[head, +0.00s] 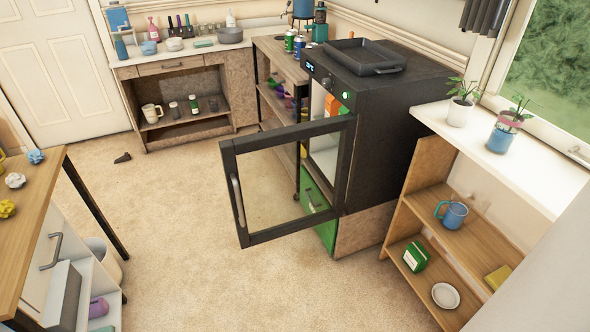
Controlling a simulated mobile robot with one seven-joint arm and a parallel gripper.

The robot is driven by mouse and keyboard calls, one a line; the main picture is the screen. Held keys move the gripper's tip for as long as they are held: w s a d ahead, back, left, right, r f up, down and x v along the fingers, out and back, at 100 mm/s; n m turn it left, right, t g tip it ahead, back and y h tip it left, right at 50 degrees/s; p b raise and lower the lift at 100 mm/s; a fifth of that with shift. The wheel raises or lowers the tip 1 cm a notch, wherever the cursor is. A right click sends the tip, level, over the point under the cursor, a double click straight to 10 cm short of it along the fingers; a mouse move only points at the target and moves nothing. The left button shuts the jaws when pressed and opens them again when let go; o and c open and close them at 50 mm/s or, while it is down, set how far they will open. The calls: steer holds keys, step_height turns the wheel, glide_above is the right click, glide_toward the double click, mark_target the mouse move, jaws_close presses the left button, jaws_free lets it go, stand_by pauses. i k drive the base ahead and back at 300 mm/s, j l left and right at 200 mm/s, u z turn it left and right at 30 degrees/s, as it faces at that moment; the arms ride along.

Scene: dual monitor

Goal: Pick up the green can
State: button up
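A small green can (289,42) stands upright on the wooden counter (268,46) at the back, left of the black oven. A blue can (298,47) stands close beside it on the right; I cannot tell whether they touch. My gripper is not in view, and nothing is seen holding the green can.
The black oven (385,105) has its glass door (290,180) swung open into the room; a dark tray (362,56) lies on top. A left table (40,215) and a right shelf (470,235) flank open carpet (185,225). A dark wedge (122,158) lies on the floor.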

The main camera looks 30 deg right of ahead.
mark_target(290, 34)
steer(key=k+z, duration=0.1)
steer(key=z, duration=0.8)
